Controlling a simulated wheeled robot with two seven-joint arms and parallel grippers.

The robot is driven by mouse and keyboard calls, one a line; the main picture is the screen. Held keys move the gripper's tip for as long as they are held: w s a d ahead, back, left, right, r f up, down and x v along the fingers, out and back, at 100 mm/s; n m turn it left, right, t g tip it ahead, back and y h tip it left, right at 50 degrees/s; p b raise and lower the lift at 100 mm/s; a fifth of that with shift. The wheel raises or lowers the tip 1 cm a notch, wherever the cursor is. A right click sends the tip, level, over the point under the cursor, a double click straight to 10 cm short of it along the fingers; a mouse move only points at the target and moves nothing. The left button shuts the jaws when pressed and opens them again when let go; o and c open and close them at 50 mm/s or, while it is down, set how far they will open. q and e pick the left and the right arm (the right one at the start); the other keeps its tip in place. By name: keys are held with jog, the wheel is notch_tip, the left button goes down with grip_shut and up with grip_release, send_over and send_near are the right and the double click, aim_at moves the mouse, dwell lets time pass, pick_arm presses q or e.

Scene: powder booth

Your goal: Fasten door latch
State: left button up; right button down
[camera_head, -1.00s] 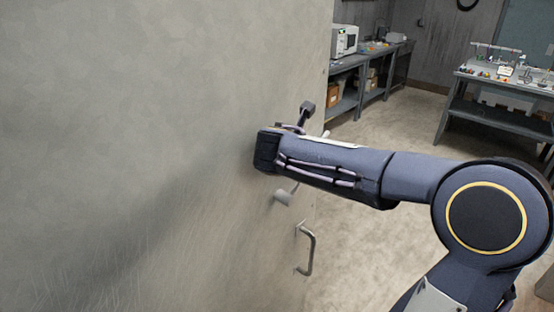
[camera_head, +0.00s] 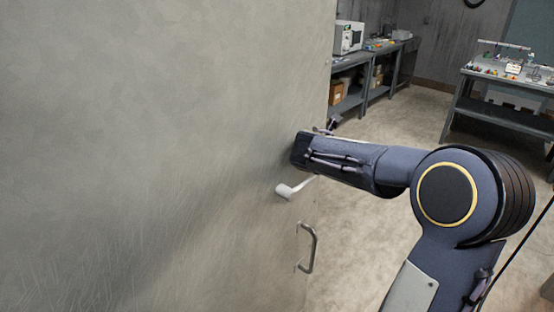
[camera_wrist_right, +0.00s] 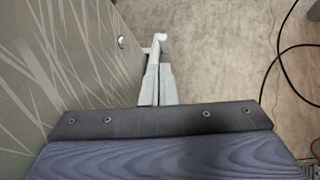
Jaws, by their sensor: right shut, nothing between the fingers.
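The grey door (camera_head: 150,150) fills the left of the head view. A pale latch lever (camera_head: 292,188) sticks out near its right edge, slanting up to the right and passing just below my right arm's end. My right gripper is hidden behind its own wrist in the head view. In the right wrist view its pale fingers (camera_wrist_right: 156,80) are together and empty. Just past the tips, close to the door face (camera_wrist_right: 85,50), is a pale rounded bar (camera_wrist_right: 160,42), apparently the lever. I cannot tell if the fingers touch it. My left gripper is out of view.
A metal pull handle (camera_head: 310,248) is on the door below the lever. A bench with a microwave (camera_head: 348,37) stands behind, and a table with small items (camera_head: 505,75) at back right. A black cable (camera_wrist_right: 283,60) lies on the floor. Open floor is right of the door.

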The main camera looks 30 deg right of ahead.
jog(key=shift+d+f, duration=0.15)
jog(key=shift+f, duration=0.65)
jog(key=shift+w, duration=0.1)
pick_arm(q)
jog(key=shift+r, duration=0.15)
pick_arm(e)
jog(key=shift+r, duration=0.1)
